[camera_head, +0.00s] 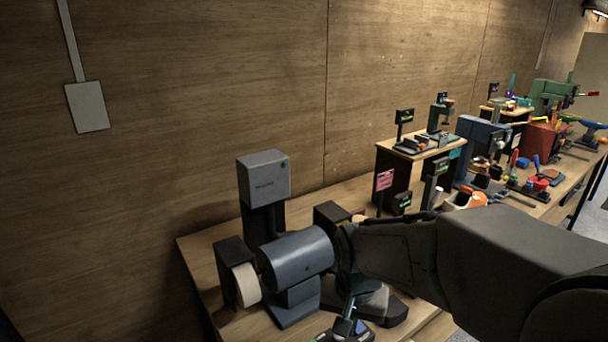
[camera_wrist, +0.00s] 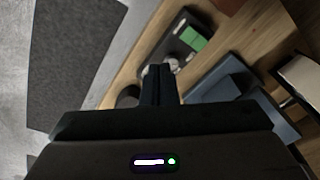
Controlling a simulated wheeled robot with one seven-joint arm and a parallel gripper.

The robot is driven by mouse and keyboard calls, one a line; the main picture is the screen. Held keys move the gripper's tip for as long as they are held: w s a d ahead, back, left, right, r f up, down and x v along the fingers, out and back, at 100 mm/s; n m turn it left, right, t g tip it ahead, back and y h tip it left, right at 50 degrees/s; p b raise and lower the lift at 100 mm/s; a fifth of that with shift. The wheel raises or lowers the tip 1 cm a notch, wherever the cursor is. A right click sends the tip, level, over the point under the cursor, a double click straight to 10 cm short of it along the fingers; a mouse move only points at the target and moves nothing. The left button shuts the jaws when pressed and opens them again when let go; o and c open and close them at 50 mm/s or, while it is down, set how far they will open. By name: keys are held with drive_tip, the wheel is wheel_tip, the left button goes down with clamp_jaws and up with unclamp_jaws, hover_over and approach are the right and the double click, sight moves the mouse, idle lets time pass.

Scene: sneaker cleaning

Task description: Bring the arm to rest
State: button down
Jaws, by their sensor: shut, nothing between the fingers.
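My arm (camera_head: 510,250) reaches in from the lower right of the head view, over the near end of the workbench. In the wrist view my gripper (camera_wrist: 158,70) points away from the camera, its two dark fingers pressed together with nothing between them. A dark device with a green panel (camera_wrist: 193,39) lies beyond the fingertips. A blue machine body (camera_wrist: 232,85) is to their right. In the head view the arm's end is close to the blue bench grinder (camera_head: 296,257), and I cannot tell whether they touch.
The wooden workbench (camera_head: 205,262) runs along a plywood wall (camera_head: 180,110). A grey box on a post (camera_head: 264,178) rises behind the grinder. A raised stand (camera_head: 408,150), a blue press (camera_head: 478,140) and several tools crowd the bench farther right. Grey floor (camera_wrist: 105,50) shows at left in the wrist view.

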drive_tip(key=s+d+r+n+t, duration=0.1)
drive_tip(key=s+d+r+n, duration=0.2)
drive_tip(key=s+d, duration=0.3)
drive_tip(key=s+r, duration=0.1)
drive_tip(key=s, duration=0.2)
drive_tip(key=shift+d+r+t, duration=0.25)
drive_tip(key=shift+t, duration=0.15)
